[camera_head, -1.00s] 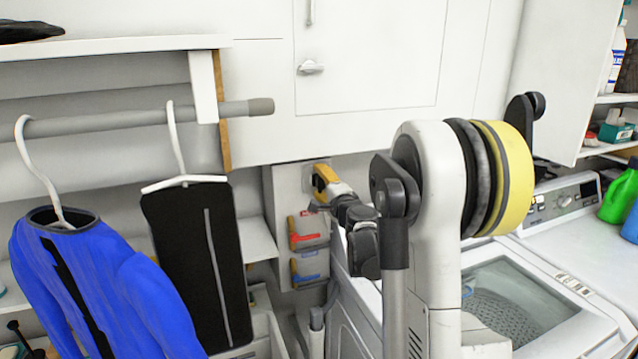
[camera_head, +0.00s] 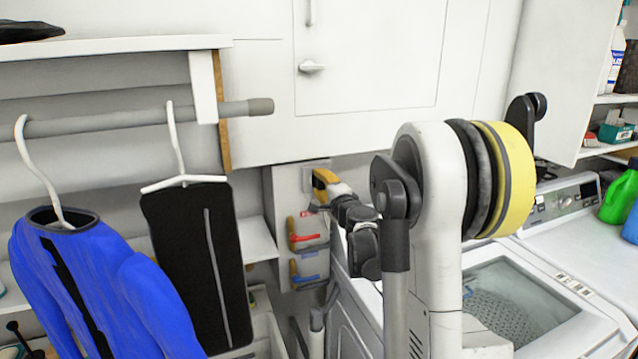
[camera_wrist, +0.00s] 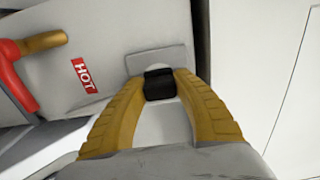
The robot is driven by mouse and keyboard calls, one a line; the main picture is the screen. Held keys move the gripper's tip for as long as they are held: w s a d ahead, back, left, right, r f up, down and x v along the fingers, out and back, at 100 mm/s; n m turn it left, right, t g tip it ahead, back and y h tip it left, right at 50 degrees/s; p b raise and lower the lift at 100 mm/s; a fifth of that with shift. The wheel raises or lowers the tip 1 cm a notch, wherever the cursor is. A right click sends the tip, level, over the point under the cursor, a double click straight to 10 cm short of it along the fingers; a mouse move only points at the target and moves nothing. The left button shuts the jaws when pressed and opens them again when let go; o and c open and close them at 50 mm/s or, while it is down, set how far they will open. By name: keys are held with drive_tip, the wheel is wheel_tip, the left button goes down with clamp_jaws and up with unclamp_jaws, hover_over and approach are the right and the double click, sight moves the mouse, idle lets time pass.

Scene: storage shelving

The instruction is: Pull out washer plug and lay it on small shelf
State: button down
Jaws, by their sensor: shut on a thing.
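The washer plug (camera_wrist: 160,84) is a small black block. In the wrist view it sits between the two yellow fingertips of my gripper (camera_wrist: 160,88), which is shut on it. The pale outlet plate (camera_wrist: 158,60) is right behind the plug; I cannot tell whether the plug is still seated in it. The small shelf (camera_head: 258,240) is left of and below the gripper, beside the hanging black garment.
A red-handled valve with a HOT label (camera_wrist: 85,76) is left in the wrist view. Cabinets (camera_head: 365,60) hang above. Garments (camera_head: 198,260) hang left of the small shelf.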

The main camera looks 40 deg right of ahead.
sight(322, 185)
drive_tip(key=shift+s, duration=0.15)
drive_tip(key=shift+v, duration=2.8)
wheel_tip(322, 185, down, 6)
drive_tip(key=b, duration=0.6)
drive_tip(key=w+a+r+n+y, duration=0.3)
drive_tip(key=a+n+y, duration=0.1)
drive_tip(key=a+y, duration=0.35)
drive_tip(key=w+a+f+b, duration=0.1)
drive_tip(key=w+a+f, duration=0.1)
drive_tip(key=a, duration=0.1)
drive_tip(key=w+a+f+b, duration=0.1)
drive_tip(key=w+a+f, duration=0.1)
drive_tip(key=w+a, duration=0.1)
drive_tip(key=w+a+f+b, duration=0.1)
drive_tip(key=w+a+f, duration=0.1)
drive_tip(key=w+a, duration=0.1)
drive_tip(key=shift+a+f+b, duration=0.2)
drive_tip(key=shift+f+b, duration=0.15)
drive_tip(key=shift+f, duration=0.05)
drive_tip(key=shift+f+b, duration=0.95)
drive_tip(key=shift+f, duration=1)
